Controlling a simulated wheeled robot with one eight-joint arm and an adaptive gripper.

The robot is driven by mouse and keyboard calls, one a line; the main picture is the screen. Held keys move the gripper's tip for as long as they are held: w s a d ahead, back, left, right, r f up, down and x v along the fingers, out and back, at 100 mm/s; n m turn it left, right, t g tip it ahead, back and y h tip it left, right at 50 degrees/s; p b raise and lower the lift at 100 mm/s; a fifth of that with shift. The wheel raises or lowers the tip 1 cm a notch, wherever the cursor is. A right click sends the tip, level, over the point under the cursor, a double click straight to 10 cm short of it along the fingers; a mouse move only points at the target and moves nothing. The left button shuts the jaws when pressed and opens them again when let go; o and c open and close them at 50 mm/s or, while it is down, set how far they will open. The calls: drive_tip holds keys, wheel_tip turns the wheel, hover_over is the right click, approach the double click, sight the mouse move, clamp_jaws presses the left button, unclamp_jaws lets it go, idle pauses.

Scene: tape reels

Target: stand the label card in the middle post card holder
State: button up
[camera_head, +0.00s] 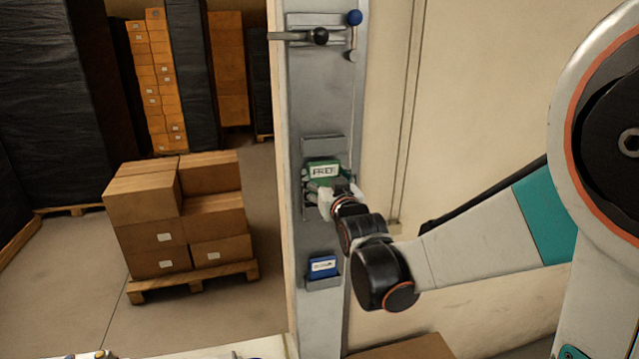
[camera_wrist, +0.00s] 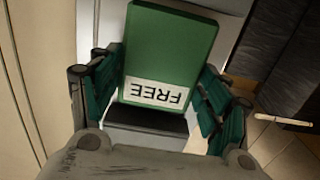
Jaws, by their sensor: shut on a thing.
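The green label card (camera_head: 323,169) with a white "FREE" strip is at the middle of the grey post, upright in the head view. In the wrist view the card (camera_wrist: 170,50) lies between the teal finger pads, its lettering upside down. My gripper (camera_head: 322,184) is shut on the card's side edges; it also shows in the wrist view (camera_wrist: 165,95). The middle post card holder (camera_head: 322,144) shows its grey back plate behind the card. Its pocket is mostly hidden by my gripper, so I cannot tell whether the card's lower edge is inside it.
A lower holder (camera_head: 322,284) on the post carries a blue card (camera_head: 322,265). A lever with a dark knob (camera_head: 318,36) and a blue knob (camera_head: 354,17) sit above. Boxes on a pallet (camera_head: 180,215) stand left; a pale wall (camera_head: 470,90) is right.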

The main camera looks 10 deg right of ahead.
drive_tip(key=shift+f+b, duration=1.7)
drive_tip(key=shift+f, duration=0.05)
drive_tip(key=o, duration=1.1)
drive_tip(key=shift+o, duration=0.2)
drive_tip(key=shift+s, duration=0.1)
drive_tip(key=s, duration=1.2)
drive_tip(key=shift+r, duration=0.25)
drive_tip(key=shift+f, duration=0.1)
